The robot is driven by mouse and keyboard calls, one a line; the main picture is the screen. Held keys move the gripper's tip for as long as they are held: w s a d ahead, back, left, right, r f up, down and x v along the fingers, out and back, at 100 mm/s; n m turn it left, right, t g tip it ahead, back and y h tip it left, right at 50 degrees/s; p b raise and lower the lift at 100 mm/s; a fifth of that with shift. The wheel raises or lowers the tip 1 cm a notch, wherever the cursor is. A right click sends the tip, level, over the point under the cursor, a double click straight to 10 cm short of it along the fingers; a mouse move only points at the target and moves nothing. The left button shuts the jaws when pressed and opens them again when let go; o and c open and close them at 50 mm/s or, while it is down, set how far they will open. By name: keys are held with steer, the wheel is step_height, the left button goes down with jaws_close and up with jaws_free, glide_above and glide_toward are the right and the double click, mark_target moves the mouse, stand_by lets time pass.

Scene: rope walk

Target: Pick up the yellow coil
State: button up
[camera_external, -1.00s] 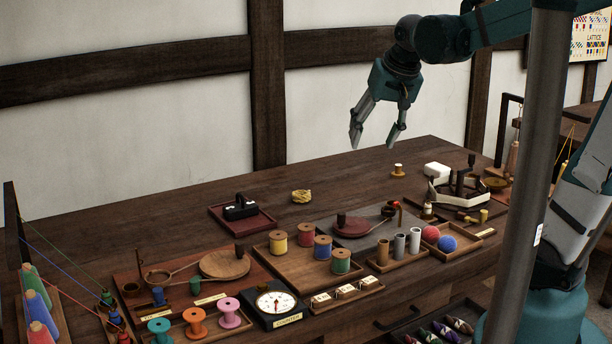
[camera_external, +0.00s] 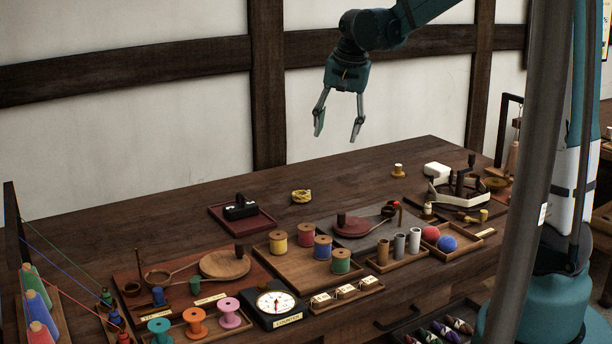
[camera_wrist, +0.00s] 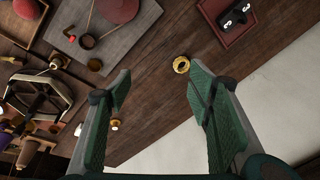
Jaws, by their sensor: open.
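The yellow coil (camera_external: 301,196) is a small ring-like bundle lying flat on the bare dark tabletop, behind the wooden tray of spools. In the wrist view the coil (camera_wrist: 181,65) shows between my two fingers, nearer the right fingertip, on the wood below and beyond them. My gripper (camera_external: 338,136) is open and empty, fingers pointing down, well above the table and up and to the right of the coil in the external view. It also shows in the wrist view (camera_wrist: 158,80) with its fingers wide apart. Nothing covers the coil.
A red tray (camera_external: 268,225) with a black object stands left of the coil. A wooden tray (camera_external: 295,282) of colored spools and a grey board (camera_external: 377,238) lie in front. A small white-and-tan spool (camera_external: 398,170) stands to the right. The table around the coil is clear.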

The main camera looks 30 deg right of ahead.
steer(key=w+f+m+g+p, duration=0.1)
steer(key=w+f+m+p, duration=0.15)
steer(key=w+f, duration=0.55)
steer(key=m+g+p, duration=0.2)
steer(key=m, duration=0.2)
glide_above(302, 191)
steer(key=shift+n, duration=0.25)
step_height(302, 191, down, 8)
steer(key=shift+s+f, duration=0.1)
steer(key=shift+s, duration=0.05)
steer(key=shift+w+f, duration=0.2)
steer(key=shift+f, duration=0.2)
steer(key=shift+f, duration=0.1)
steer(key=shift+f+b, duration=0.3)
steer(key=shift+f, duration=0.9)
steer(key=shift+f, duration=0.1)
